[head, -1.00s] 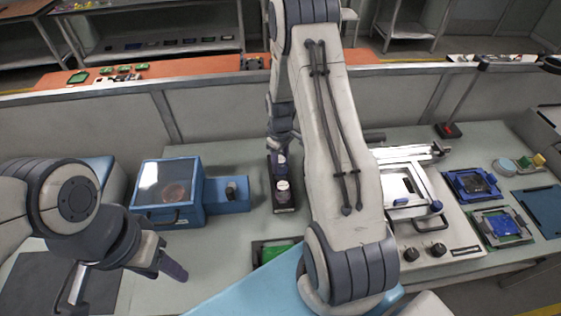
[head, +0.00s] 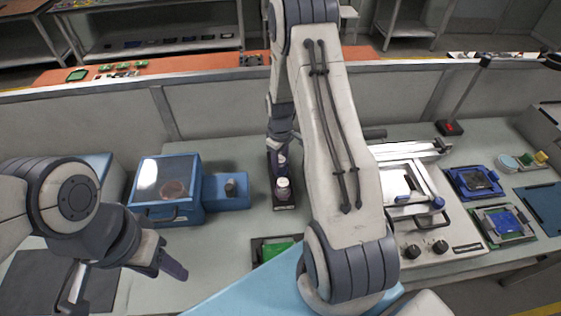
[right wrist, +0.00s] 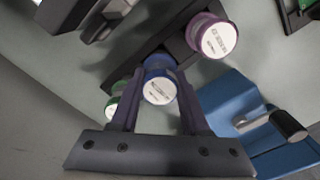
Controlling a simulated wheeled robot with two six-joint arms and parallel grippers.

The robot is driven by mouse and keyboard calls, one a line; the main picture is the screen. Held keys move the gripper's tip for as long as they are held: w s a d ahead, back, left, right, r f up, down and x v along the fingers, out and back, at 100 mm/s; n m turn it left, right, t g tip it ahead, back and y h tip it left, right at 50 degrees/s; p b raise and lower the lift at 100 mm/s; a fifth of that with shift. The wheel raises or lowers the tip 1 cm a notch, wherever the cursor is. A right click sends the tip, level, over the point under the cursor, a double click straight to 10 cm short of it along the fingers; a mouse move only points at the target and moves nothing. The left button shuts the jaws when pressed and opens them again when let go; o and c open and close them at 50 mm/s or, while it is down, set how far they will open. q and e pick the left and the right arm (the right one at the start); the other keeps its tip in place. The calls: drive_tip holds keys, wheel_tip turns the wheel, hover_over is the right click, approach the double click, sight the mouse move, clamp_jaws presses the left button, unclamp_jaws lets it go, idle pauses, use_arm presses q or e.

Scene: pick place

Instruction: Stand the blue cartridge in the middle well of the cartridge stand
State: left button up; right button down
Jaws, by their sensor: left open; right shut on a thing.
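The cartridge stand (right wrist: 177,45) is a dark, narrow block with round cartridges in a row. It also shows in the head view (head: 284,207). My right gripper (right wrist: 158,100) is shut on the blue cartridge (right wrist: 160,78), which has a white labelled top. It holds it upright at the middle of the row, between a purple cartridge (right wrist: 211,37) and a green one (right wrist: 114,107). The well floor is hidden, so I cannot tell whether the blue one is fully seated. In the head view my right gripper (head: 280,158) is over the stand. My left gripper (head: 168,262) is open and empty, far from it.
A blue box with a clear lid (head: 165,182) and a blue block with a dark knob (head: 226,190) stand left of the stand. A tray with a green board (head: 277,252) is nearer. A white machine (head: 440,222) is at right. Bare table lies between.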

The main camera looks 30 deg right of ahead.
drive_tip(key=shift+f+b, duration=0.3)
drive_tip(key=shift+f, duration=0.15)
idle(0.5)
drive_tip(key=shift+c, duration=1.5)
unclamp_jaws()
drive_tip(key=c, duration=0.4)
drive_tip(key=shift+r+p, duration=2.7)
drive_tip(key=shift+r, duration=0.8)
